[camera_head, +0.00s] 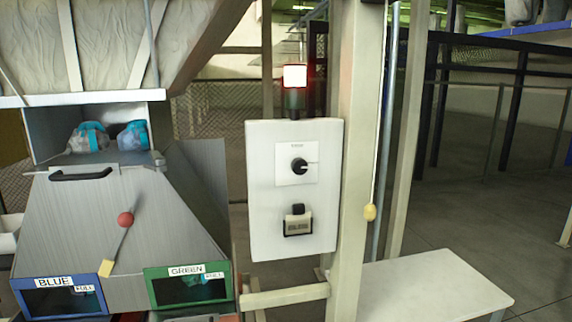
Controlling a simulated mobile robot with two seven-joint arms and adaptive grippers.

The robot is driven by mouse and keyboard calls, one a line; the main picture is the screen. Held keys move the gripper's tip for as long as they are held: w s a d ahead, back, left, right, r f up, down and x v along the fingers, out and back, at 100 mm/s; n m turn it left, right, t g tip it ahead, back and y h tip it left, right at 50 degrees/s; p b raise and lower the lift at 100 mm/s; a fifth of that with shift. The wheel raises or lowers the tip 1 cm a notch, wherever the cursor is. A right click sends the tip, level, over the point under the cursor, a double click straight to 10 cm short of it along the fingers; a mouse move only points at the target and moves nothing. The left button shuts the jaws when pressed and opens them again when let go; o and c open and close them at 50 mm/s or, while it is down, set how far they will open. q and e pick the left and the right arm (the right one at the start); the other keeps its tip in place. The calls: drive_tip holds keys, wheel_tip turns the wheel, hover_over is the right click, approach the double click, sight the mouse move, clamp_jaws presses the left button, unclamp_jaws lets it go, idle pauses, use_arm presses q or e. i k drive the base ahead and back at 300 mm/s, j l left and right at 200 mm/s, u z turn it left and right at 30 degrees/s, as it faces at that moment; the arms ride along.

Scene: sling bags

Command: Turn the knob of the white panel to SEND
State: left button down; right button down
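The white panel (262,222) is fixed upright beside a beige post, at the middle of the head view. Its black knob (299,165) sits on a small pale plate in the upper half. The lettering around the knob is too small to read, so I cannot tell which position it points to. Below the knob is a black-framed device with a pale label (298,228). A lamp (294,77) above the panel glows white with a red halo. Neither of my grippers is in view.
A grey sorting chute (130,195) with a red-balled lever (125,219) stands at left, over bins labelled BLUE and GREEN. Bags (88,138) lie in its top opening. A yellow pull (370,212) hangs right of the post (352,150). A white table (440,285) stands lower right.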

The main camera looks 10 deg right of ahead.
sight(299, 166)
drive_tip(key=i+j, duration=0.75)
drive_tip(key=j, duration=0.15)
drive_tip(key=i+j+z, duration=0.1)
drive_tip(key=z, duration=0.4)
drive_tip(key=i+j+z, duration=0.1)
drive_tip(key=z, duration=0.35)
drive_tip(key=j+z, duration=0.3)
drive_tip(key=z, duration=0.2)
